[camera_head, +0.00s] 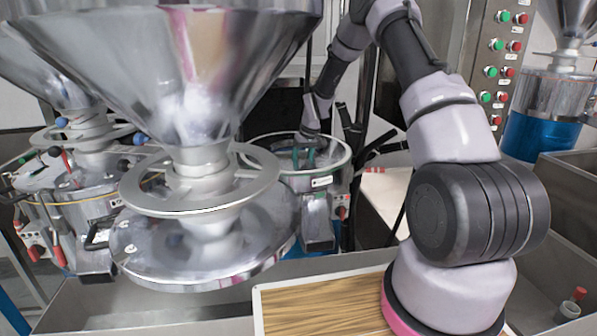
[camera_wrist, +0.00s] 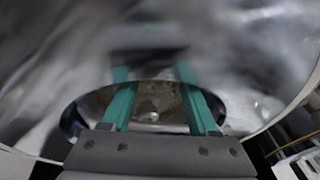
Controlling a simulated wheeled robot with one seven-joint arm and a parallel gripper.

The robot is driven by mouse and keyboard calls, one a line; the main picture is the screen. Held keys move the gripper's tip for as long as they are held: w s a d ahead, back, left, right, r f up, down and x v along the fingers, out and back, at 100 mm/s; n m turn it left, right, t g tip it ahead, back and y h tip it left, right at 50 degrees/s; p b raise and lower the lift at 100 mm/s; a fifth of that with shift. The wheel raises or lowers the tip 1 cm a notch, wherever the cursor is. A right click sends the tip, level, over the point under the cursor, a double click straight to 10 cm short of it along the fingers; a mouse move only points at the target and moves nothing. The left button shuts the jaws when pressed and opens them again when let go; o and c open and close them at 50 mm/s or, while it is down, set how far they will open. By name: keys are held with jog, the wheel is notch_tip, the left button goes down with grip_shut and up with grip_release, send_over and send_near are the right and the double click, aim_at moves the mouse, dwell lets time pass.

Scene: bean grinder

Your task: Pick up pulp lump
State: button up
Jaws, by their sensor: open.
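My gripper (camera_head: 303,162) reaches down into a round open-topped metal drum (camera_head: 325,183) behind the large funnel. In the wrist view the two teal fingers of my gripper (camera_wrist: 151,72) are apart, with nothing visibly held. Between and below them is a dark oval opening with a greyish-brown surface and a small round metal part. I cannot pick out the pulp lump with certainty in either view. The blurred metal around the fingers in the wrist view shows reflections, and the drum's floor is mostly hidden in the head view.
A large shiny funnel (camera_head: 190,60) on a round metal machine fills the left front. A similar machine (camera_head: 88,195) stands behind it at far left. A wood-surfaced tray (camera_head: 320,305) lies in front. A button panel (camera_head: 500,60) and a blue-based machine (camera_head: 545,130) are at right.

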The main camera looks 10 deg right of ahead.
jog(key=c, duration=0.6)
jog(key=shift+c, duration=0.2)
